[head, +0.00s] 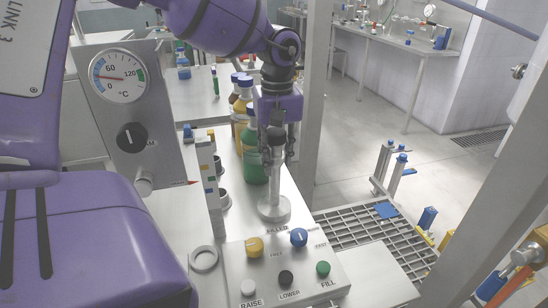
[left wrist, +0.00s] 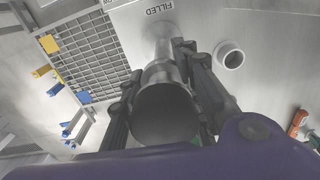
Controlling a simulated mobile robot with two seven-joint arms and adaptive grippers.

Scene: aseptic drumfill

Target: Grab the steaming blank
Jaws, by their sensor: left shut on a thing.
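The steaming blank (head: 273,192) is a silver metal piece with a slim stem, a wide round flange at its foot and a dark rounded top. My left gripper (head: 276,156) points down and is shut around its upper part. In the left wrist view the blank (left wrist: 161,72) stands between the two dark fingers of the gripper (left wrist: 165,88), its dark round end towards the camera. I cannot tell whether the flange touches the surface under it. No steam shows. My right gripper is not in view.
A control panel (head: 302,268) with blue and yellow knobs and several buttons lies in front of the blank. A temperature gauge (head: 118,76) stands at the left. Green and amber bottles (head: 252,158) are close behind the gripper. A metal grating (head: 372,232) lies at the right.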

